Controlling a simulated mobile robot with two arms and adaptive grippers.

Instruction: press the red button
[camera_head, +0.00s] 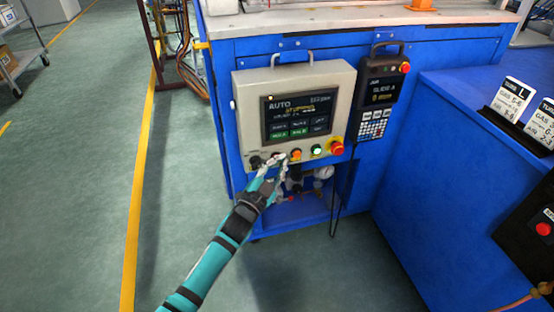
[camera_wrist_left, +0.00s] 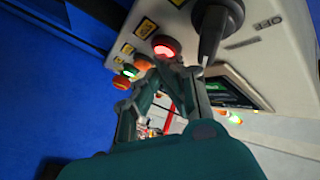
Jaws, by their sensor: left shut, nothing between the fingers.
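My left gripper (camera_head: 280,160) is shut and empty, at the lower edge of the beige control panel (camera_head: 243,105). In the left wrist view, its fingertips (camera_wrist_left: 166,64) are close to a lit red button (camera_wrist_left: 165,45); I cannot tell whether they touch it. In the head view the gripper covers that button's spot. To its right in the head view are an orange button (camera_head: 296,154), a green button (camera_head: 317,149) and a red mushroom knob (camera_head: 337,147). A black knob (camera_head: 256,161) is to its left and also shows in the left wrist view (camera_wrist_left: 216,32). My right gripper is out of view.
The panel's screen (camera_head: 297,117) is lit above the buttons. A dark handheld pendant (camera_head: 380,84) hangs right of the panel on the blue cabinet (camera_head: 285,45). A blue counter (camera_head: 445,150) stands at the right, with a red button (camera_head: 543,228) on a black box. Green floor is open at the left.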

